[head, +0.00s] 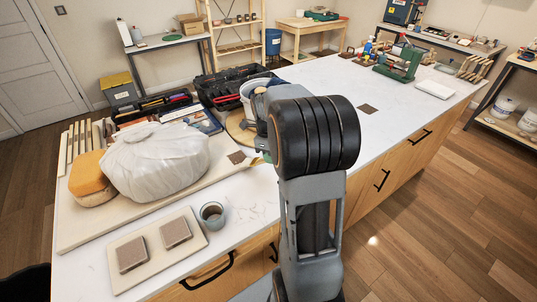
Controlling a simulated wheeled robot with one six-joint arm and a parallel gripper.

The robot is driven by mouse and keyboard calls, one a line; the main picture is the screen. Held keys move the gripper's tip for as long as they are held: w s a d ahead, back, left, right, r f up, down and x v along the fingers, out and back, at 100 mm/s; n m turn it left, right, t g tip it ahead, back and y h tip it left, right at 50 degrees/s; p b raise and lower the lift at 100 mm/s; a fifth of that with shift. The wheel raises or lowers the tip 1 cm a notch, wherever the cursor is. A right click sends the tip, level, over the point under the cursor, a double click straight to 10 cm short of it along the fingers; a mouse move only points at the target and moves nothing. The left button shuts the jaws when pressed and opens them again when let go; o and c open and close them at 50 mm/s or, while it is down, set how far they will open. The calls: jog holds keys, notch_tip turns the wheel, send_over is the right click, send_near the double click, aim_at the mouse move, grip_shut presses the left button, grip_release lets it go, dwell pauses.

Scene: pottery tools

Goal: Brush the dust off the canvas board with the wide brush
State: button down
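A wide beige board (95,232), which looks like the canvas board, lies on the left part of the white worktop. A large lump wrapped in pale plastic (155,160) and an orange sponge-like block (90,175) sit on it. A small dark square (237,157) lies near its right end. I cannot make out dust on it. My arm stands in front of the worktop and hides much of the middle. My gripper's fingers are hidden behind the arm, so I cannot see whether they hold anything. I cannot pick out the wide brush with certainty.
A smaller board (125,278) with two grey-brown square tiles and a cup (212,214) are at the front left. A white bucket (260,97) and black toolbox (225,82) stand behind. A green device (398,62) is at the far right. The worktop's right-middle is mostly clear.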

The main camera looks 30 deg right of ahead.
jog(key=shift+s+d+f, duration=0.1)
jog(key=shift+s+d, duration=0.05)
jog(key=shift+s, duration=0.15)
jog(key=shift+r+p, duration=0.8)
jog(key=shift+r, duration=0.35)
jog(key=shift+w, duration=0.15)
jog(key=w+a+f+p, duration=0.1)
jog(key=w+p, duration=0.1)
jog(key=w, duration=0.6)
jog(key=shift+w+a, duration=0.15)
jog(key=shift+w, duration=0.05)
jog(key=shift+f+b, duration=0.35)
jog(key=shift+f, duration=0.3)
